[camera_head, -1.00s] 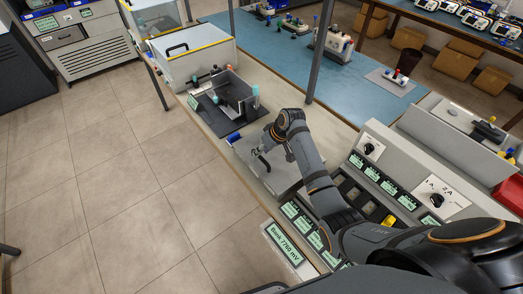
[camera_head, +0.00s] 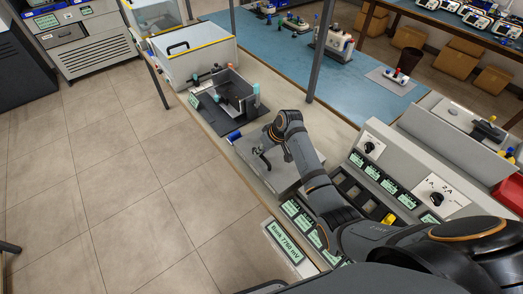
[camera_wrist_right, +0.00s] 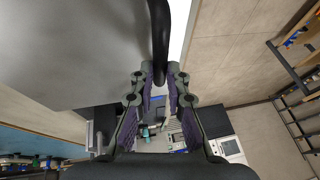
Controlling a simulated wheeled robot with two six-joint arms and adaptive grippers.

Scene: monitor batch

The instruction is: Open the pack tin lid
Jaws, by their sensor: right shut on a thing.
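The pack tin (camera_head: 285,180) is a flat grey metal box on the bench, below my right gripper. Its lid appears in the right wrist view as a plain grey sheet (camera_wrist_right: 70,50) on the left. A black curved handle (camera_wrist_right: 160,35) reaches down from the top of that view between my right fingers. My right gripper (camera_head: 263,153) is shut on this handle; it also shows in the wrist view (camera_wrist_right: 160,82). The arm covers part of the tin, and I cannot tell whether the lid is raised. My left gripper is out of view.
A black fixture tray (camera_head: 230,122) stands just beyond the tin, with a clear-sided box (camera_head: 195,60) behind it. A grey console with knobs (camera_head: 385,160) stands to the right. A dark post (camera_head: 319,60) rises behind my arm. Floor on the left is clear.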

